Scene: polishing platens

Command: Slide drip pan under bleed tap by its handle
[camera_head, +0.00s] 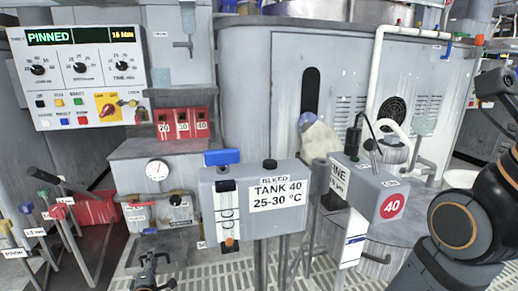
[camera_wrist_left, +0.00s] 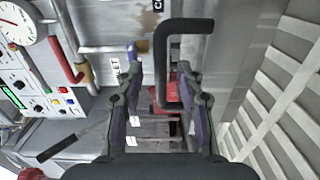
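My left gripper (camera_head: 150,272) is low at the bottom of the head view, in front of the grey cabinet. In the left wrist view its two fingers (camera_wrist_left: 162,80) stand apart. Contact is unclear. I cannot make out the drip pan body it may belong to. The grey box labelled BLEED, TANK 40, 25-30 °C (camera_head: 276,196) stands at the middle; the bleed tap itself is not clear. My right gripper is out of view.
A red bin (camera_head: 97,208) and several coloured levers (camera_head: 65,215) stand at the left. A dial gauge (camera_head: 157,170) is on the cabinet. A grey box marked 40 (camera_head: 372,190) stands right of centre, near my right arm. Slatted grating (camera_head: 215,262) covers the floor.

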